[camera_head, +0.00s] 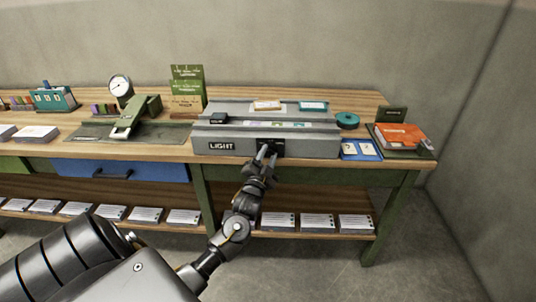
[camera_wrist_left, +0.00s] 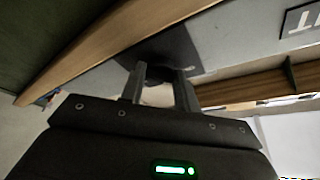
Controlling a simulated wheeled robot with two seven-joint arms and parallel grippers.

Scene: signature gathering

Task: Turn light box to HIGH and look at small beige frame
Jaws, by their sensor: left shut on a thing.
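The grey light box (camera_head: 215,133) stands on the workbench, with a "LIGHT" label on its front. A small beige frame (camera_head: 267,106) lies on its back ledge, left of a teal one. My left gripper (camera_head: 267,150) is at the light box's front, at a dark control panel (camera_head: 279,143). In the left wrist view, the left gripper (camera_wrist_left: 160,75) is shut on a rounded knob (camera_wrist_left: 157,94) in front of the dark panel (camera_wrist_left: 165,45). The fingers hide much of the knob, and its setting cannot be read. My right gripper is not in view.
A teal round reel (camera_head: 347,120), a blue tray (camera_head: 373,153) and an orange box (camera_head: 400,135) are right of the light box. A green press (camera_head: 136,115) and a dial gauge (camera_head: 120,87) are left. A blue drawer (camera_head: 130,171) is below.

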